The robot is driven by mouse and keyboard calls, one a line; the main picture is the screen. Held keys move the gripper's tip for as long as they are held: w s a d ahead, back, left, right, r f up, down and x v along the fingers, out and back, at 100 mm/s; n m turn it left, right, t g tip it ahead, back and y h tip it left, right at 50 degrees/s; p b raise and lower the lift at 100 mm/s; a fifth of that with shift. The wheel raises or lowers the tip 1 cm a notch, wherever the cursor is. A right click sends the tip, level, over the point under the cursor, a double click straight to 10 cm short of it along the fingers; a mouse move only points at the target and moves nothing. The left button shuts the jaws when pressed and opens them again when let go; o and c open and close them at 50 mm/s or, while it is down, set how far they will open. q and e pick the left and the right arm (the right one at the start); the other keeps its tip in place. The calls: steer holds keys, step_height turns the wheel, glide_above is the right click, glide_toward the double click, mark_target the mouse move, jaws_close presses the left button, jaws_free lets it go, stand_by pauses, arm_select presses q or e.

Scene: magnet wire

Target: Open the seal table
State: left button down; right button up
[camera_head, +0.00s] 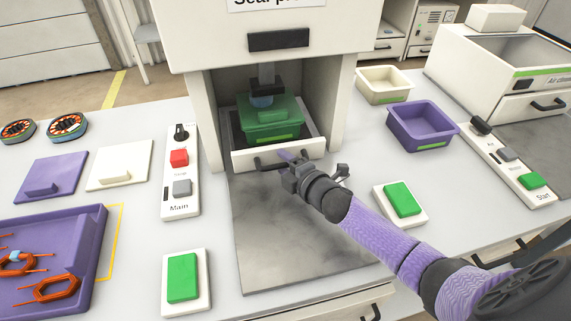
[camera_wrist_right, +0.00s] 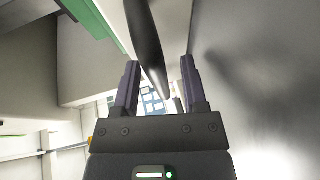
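The seal table (camera_head: 308,148) is a white drawer-like tray with a dark bar handle (camera_head: 265,164) on its front. It sits inside the opening of the white seal press (camera_head: 205,110). A green lidded container (camera_head: 270,122) stands on it under the press head. My right gripper (camera_head: 288,158) is at the handle. In the right wrist view its two fingers (camera_wrist_right: 160,78) are apart, and the dark handle (camera_wrist_right: 146,42) reaches in between them. I cannot see contact between fingers and handle. My left gripper is not in view.
A grey plate (camera_head: 285,240) lies clear before the press. A button panel (camera_head: 180,180) stands left, and green-button boxes (camera_head: 182,278) (camera_head: 403,199) stand at front left and right. Purple (camera_head: 422,128) and cream (camera_head: 384,85) bins are at right. A purple tray (camera_head: 85,245) holds orange coils.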

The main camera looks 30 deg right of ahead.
jaws_close()
stand_by(1.3)
